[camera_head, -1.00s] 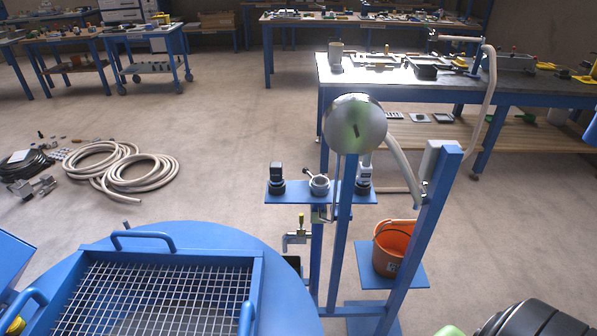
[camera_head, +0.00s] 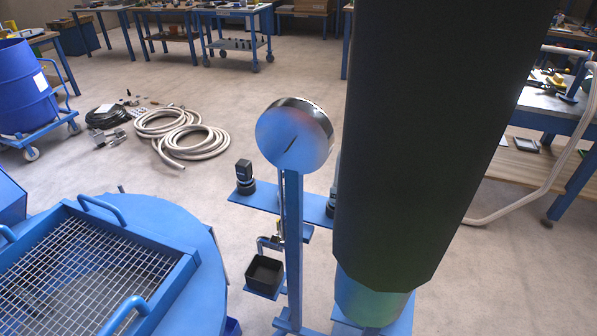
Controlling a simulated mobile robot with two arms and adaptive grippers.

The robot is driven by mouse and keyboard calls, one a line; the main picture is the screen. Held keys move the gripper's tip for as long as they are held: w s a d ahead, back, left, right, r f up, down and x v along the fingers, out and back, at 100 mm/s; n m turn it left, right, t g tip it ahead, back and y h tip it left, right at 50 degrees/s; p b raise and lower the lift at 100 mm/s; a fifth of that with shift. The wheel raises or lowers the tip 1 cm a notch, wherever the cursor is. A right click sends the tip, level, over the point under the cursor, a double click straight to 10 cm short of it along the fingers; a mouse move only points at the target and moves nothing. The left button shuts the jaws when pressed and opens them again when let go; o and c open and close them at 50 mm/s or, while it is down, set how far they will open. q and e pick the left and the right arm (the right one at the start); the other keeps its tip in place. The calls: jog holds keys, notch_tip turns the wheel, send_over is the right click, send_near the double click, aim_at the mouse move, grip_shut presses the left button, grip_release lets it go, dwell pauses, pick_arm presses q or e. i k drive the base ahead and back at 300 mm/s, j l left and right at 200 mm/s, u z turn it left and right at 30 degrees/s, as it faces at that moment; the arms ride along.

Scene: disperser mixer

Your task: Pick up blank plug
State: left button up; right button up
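I cannot tell for sure which part is the blank plug. A dark capped fitting (camera_head: 245,178) stands upright at the left end of a small blue shelf (camera_head: 268,199). A second fitting (camera_head: 332,202) at the shelf's right end shows only as a sliver beside a large dark cylindrical body, apparently my own arm.
A shiny steel disc (camera_head: 290,135) tops the stand. Below the shelf are a pipe fitting (camera_head: 270,243) and an open black box (camera_head: 264,272). A blue vessel with a wire grid (camera_head: 85,265) fills the lower left. Coiled hoses (camera_head: 185,135) lie on the floor.

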aim_at(244, 170)
jog(key=l+z, duration=0.1)
jog(key=l, duration=0.65)
jog(key=i+l, duration=0.15)
jog(key=i, duration=0.15)
jog(key=i+l, duration=0.15)
jog(key=i, duration=0.2)
